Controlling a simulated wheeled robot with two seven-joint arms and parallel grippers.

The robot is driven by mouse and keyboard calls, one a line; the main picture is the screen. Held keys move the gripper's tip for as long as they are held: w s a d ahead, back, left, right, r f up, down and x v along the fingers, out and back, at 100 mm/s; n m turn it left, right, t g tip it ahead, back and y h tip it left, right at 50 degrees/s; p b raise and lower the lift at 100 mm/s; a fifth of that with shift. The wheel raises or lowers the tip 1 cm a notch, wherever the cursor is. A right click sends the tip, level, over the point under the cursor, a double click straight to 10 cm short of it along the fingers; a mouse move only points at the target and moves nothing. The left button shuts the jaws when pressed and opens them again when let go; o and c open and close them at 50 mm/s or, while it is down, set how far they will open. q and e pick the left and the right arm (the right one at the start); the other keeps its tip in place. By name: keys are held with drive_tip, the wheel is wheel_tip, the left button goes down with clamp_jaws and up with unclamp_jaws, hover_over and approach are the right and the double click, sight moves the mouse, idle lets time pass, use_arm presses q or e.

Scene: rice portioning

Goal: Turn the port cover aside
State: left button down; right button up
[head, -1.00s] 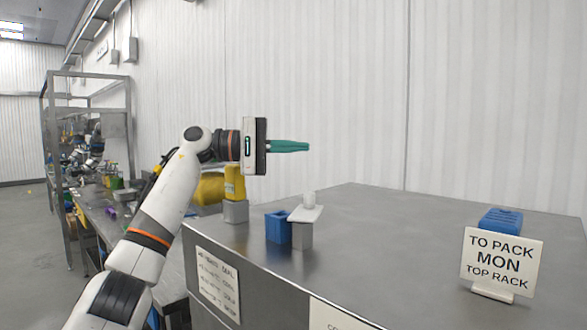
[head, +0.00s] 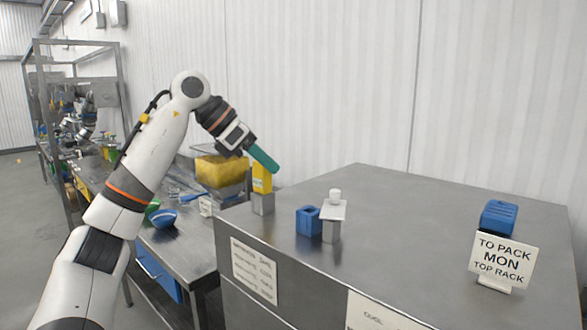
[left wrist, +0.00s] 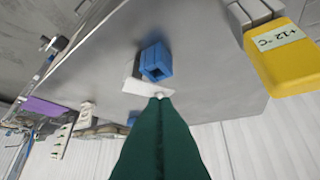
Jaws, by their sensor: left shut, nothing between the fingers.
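The port cover looks to be a white plate (head: 333,210) with a round white knob (head: 335,195), set on a grey post beside a small open blue box (head: 308,220) on the steel top. The plate also shows in the left wrist view (left wrist: 147,88). My left gripper (head: 273,167) has green fingers, shut and empty. It points down and right, above and to the left of the plate in the head view. In the left wrist view its fingertips (left wrist: 160,98) overlap the knob, but I cannot tell any contact. My right gripper is out of view.
A yellow block (head: 261,180) on a grey base stands at the counter's left edge, close under the left gripper; it shows a +12°C label in the left wrist view (left wrist: 283,62). A sign (head: 502,262) and a blue box (head: 499,217) stand right. The middle is clear.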

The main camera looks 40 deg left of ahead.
sight(330, 199)
use_arm(q)
drive_tip(key=p+x, duration=0.1)
drive_tip(key=x, duration=0.7)
drive_tip(key=shift+w+d+f, duration=0.2)
drive_tip(key=shift+w+d, duration=0.05)
drive_tip(key=w+d+p, duration=0.1)
drive_tip(key=w+d, duration=0.1)
drive_tip(key=shift+w+p, duration=0.35)
drive_tip(key=shift+w, duration=0.05)
drive_tip(key=shift+w+d+f, duration=0.15)
drive_tip(key=shift+w+d, duration=0.15)
drive_tip(key=shift+w, duration=0.05)
